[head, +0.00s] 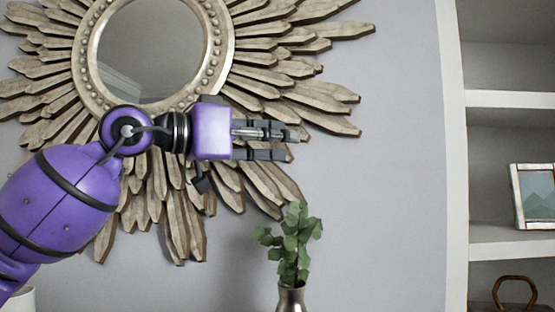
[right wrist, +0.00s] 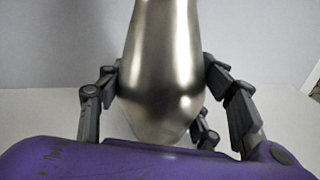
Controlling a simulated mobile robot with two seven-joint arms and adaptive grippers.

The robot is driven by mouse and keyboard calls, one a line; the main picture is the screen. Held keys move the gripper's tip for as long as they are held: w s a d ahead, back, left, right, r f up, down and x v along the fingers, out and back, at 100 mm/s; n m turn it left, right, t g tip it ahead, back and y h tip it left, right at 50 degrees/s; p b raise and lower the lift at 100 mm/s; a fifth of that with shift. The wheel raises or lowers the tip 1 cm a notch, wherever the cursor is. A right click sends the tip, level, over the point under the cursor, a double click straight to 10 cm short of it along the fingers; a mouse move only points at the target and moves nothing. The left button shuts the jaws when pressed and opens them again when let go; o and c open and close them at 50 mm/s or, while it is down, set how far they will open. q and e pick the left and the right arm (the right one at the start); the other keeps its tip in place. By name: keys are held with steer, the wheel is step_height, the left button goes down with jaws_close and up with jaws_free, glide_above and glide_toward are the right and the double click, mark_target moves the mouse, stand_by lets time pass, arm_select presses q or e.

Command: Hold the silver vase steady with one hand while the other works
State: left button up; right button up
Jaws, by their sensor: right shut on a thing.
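The silver vase (head: 291,299) stands at the bottom edge of the head view, with only its neck showing and green leafy stems (head: 292,245) in it. In the right wrist view the brushed-metal body of the vase (right wrist: 160,65) fills the middle and looks upright. My right gripper (right wrist: 162,82) is shut on the vase body, with dark fingers on both its sides. The right arm does not show in the head view. My left gripper (head: 293,146) is raised above the vase and its leaves, pointing right. Its fingers are straight, apart and empty.
A sunburst mirror (head: 155,45) hangs on the grey wall behind my left arm. White shelves (head: 508,98) stand at the right, with a framed picture (head: 535,195) and a brown looped object (head: 514,292). The wall between mirror and shelves is clear.

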steer(key=shift+f, duration=0.1)
stand_by(0.3)
steer(key=o, duration=1.6)
